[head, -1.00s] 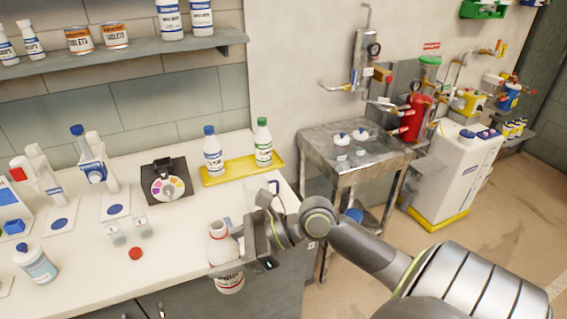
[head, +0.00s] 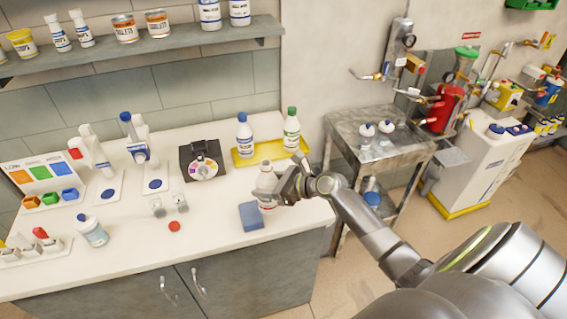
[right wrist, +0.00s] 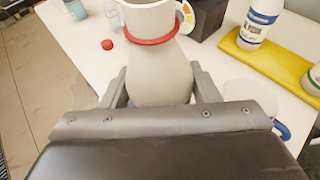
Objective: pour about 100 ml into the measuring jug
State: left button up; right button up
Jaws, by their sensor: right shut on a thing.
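My right gripper (head: 289,186) is shut on a white bottle (head: 266,181) with a red band at its neck. The bottle is roughly upright near the counter's right end. The right wrist view shows the bottle (right wrist: 150,70) between the fingers, its open mouth at the top edge. A clear round vessel with a blue handle, apparently the measuring jug (right wrist: 246,96), stands just right of the bottle there. In the head view I cannot make it out behind my gripper. A red cap (head: 174,226) lies on the counter. My left gripper is out of view.
A blue block (head: 251,216) lies just in front of the bottle. A yellow tray (head: 243,160) behind holds a blue-capped bottle (head: 244,135) and a green-capped bottle (head: 291,130). A black device with a coloured dial (head: 203,169) stands left.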

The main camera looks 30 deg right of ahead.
jog(key=shift+w+d+f+m+p, duration=0.15)
jog(key=shift+w+d+f+p, duration=0.1)
jog(key=shift+w+p, duration=0.2)
jog(key=shift+w+d+f+m+p, duration=0.1)
jog(key=shift+w+f+m+p, duration=0.1)
jog(key=shift+w+p, duration=0.2)
jog(key=shift+w+f+t+h, duration=0.15)
jog(key=shift+f+t+h, duration=0.1)
jog(key=shift+t+h, duration=0.05)
